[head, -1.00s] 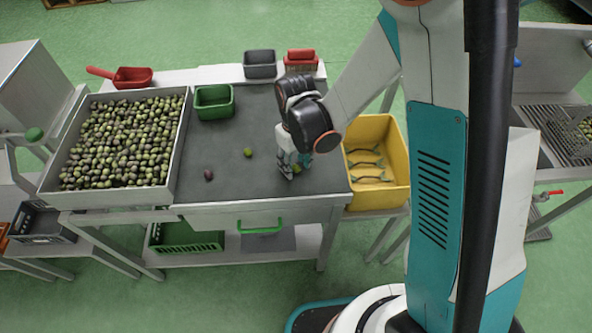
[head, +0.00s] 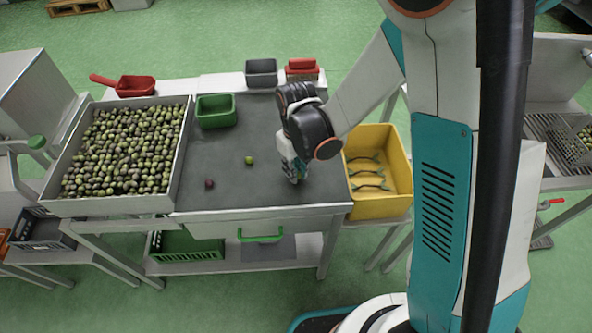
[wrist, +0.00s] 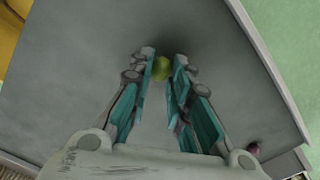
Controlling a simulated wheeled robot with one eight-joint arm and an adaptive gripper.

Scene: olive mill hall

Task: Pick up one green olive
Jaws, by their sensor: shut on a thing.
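A green olive (wrist: 161,69) sits between the fingertips of my gripper (wrist: 161,72) in the wrist view, and the fingers are shut on it. In the head view my gripper (head: 296,176) points down at the right part of the dark worktop, and the held olive is hidden there. I cannot tell whether the olive still touches the worktop. Another green olive (head: 249,160) lies on the worktop to the left of my gripper. A dark purple olive (head: 209,184) lies further left, near the front edge.
A large tray (head: 181,160) full of mixed olives stands at the left of the worktop (head: 235,145). A green bin (head: 216,112) is at the back, with a grey bin (head: 261,72) and red containers (head: 302,68) behind. A yellow crate (head: 398,200) stands just right of the table.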

